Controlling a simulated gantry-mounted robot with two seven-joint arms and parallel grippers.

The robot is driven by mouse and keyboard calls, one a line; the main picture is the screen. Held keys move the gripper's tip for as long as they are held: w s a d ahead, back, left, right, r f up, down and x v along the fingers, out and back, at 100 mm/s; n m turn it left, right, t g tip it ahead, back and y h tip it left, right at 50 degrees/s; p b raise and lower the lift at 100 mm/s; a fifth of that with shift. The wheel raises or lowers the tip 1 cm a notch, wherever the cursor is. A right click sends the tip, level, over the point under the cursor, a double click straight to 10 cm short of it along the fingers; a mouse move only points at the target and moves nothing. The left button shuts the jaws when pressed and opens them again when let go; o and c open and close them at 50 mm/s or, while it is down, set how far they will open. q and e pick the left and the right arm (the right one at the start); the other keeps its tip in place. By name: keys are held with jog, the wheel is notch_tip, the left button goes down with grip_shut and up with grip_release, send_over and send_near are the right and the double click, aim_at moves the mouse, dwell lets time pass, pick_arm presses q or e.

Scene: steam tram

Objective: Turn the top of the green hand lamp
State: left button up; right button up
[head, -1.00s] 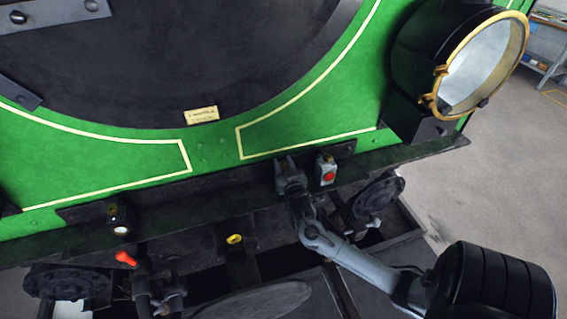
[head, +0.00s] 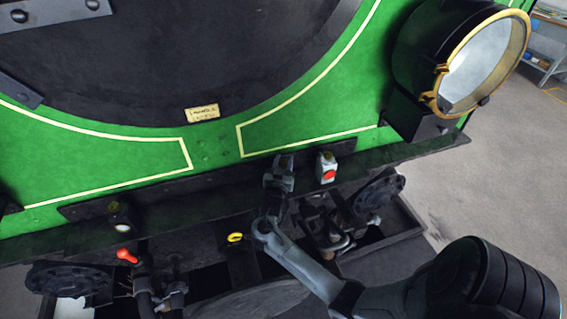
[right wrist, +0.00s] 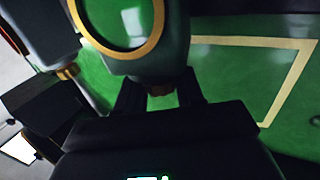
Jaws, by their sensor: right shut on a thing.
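The hand lamp with a green lens ringed in brass (right wrist: 122,18) fills the top middle of the right wrist view, close up. Its dull grey-green body (right wrist: 150,62) ends in a small brownish top (right wrist: 159,90) between the two dark fingers of my right gripper (right wrist: 160,98). The gripper is shut on that top. In the head view my right gripper (head: 280,181) is at the tram's front ledge and hides most of the lamp. My left gripper is not in view.
A pale lamp with a red lens (head: 327,169) stands close right of my gripper. A black lamp with a white lens (head: 121,216) is farther left on the ledge. A large brass-rimmed headlamp (head: 487,62) juts out at upper right. Pipes and a red-handled fitting (head: 127,256) lie below.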

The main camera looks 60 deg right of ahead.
jog(key=o, duration=0.9)
jog(key=shift+o, duration=0.2)
jog(key=v, duration=1)
jog(key=shift+s+a, duration=0.2)
jog(key=shift+a, duration=0.15)
jog(key=shift+r, duration=0.1)
